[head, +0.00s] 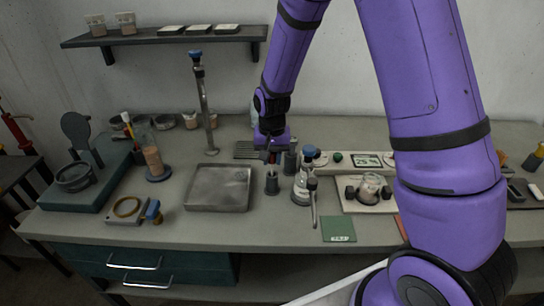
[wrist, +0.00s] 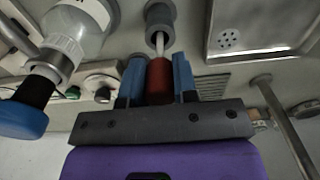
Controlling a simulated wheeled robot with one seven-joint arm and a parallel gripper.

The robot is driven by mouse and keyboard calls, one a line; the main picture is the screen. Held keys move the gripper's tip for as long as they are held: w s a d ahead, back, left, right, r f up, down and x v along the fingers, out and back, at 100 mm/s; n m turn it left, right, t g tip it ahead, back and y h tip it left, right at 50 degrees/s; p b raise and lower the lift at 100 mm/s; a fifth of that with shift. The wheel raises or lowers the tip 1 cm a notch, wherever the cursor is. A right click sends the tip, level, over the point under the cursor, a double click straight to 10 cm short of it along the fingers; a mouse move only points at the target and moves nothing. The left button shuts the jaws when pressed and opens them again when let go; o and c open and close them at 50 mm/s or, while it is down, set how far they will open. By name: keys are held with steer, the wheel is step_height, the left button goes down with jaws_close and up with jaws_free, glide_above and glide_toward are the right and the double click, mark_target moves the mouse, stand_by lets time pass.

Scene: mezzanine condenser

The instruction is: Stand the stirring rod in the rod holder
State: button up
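My gripper (head: 272,152) points down over the rod holder (head: 272,183), a small dark grey cylinder on the bench. In the wrist view, its two blue fingers (wrist: 158,82) sit against both sides of the red grip of the stirring rod (wrist: 158,79). The rod's pale shaft reaches to the open mouth of the rod holder (wrist: 159,17), and its end appears to be inside. I cannot tell how deep it goes. In the head view the stirring rod (head: 271,158) is nearly upright above the holder, mostly covered by my gripper.
A blue-capped flask (head: 302,184) stands close to the right of the holder; it is large in the wrist view (wrist: 75,30). A square metal plate (head: 219,188) lies to the left. A tall metal stand (head: 205,105) rises behind it. A green card (head: 338,229) lies front right.

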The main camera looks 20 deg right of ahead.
steer(key=o, duration=0.5)
steer(key=shift+r, duration=0.1)
step_height(320, 180, up, 11)
steer(key=s+d+r+n+t, duration=0.1)
steer(key=s+d+r, duration=0.1)
steer(key=s+r, duration=0.45)
steer(key=s+d+r+n+t, duration=0.1)
steer(key=s+d+r+t, duration=0.15)
steer(key=s+r, duration=0.55)
steer(key=s, duration=0.3)
steer(key=s+d+r+n+t, duration=0.1)
steer(key=s+r, duration=0.1)
steer(key=s, duration=0.3)
steer(key=s+d+r+n, duration=0.1)
steer(key=s+r, duration=0.1)
steer(key=s, duration=0.2)
steer(key=shift+s+d+r+t, duration=0.1)
steer(key=shift+s+d+t, duration=0.15)
steer(key=shift+t, duration=0.1)
